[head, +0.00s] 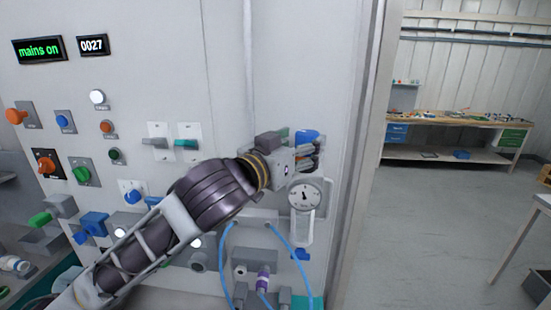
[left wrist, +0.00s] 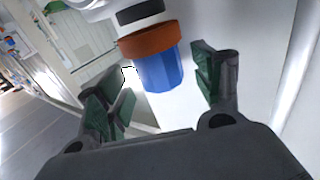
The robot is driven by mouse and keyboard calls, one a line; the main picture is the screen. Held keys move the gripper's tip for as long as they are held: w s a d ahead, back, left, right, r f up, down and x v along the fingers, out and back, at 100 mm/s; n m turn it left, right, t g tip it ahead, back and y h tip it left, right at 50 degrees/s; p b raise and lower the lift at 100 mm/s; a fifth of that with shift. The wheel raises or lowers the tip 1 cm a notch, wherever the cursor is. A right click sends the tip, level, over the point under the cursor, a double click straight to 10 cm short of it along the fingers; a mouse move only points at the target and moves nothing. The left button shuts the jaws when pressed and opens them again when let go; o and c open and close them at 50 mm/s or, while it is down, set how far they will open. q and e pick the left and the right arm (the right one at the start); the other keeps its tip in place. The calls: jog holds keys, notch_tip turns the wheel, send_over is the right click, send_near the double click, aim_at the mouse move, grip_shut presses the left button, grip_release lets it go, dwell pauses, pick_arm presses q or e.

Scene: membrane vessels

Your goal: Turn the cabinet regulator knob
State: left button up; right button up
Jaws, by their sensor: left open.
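The regulator knob (head: 307,136) is blue and sits on the cabinet front (head: 290,60), above a round dial gauge (head: 305,196). In the left wrist view the faceted blue knob (left wrist: 157,72) has an orange-brown collar (left wrist: 150,40) below a dark ring. My left gripper (head: 297,149) is at the knob and hides part of it in the head view. In the left wrist view the open, green-padded fingers of my left gripper (left wrist: 158,84) stand on either side of the knob, with gaps visible at both sides. My right gripper is not in view.
Switches and knobs (head: 82,172) crowd the panel at the left. Blue hoses (head: 228,262) and a grey fitting block (head: 255,262) lie below the gauge. The cabinet's right edge (head: 352,150) is close. Open floor (head: 430,215) and a workbench (head: 455,118) are beyond.

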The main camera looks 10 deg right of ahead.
pick_arm(q)
jog(key=v, duration=0.8)
jog(key=shift+s+a, duration=0.2)
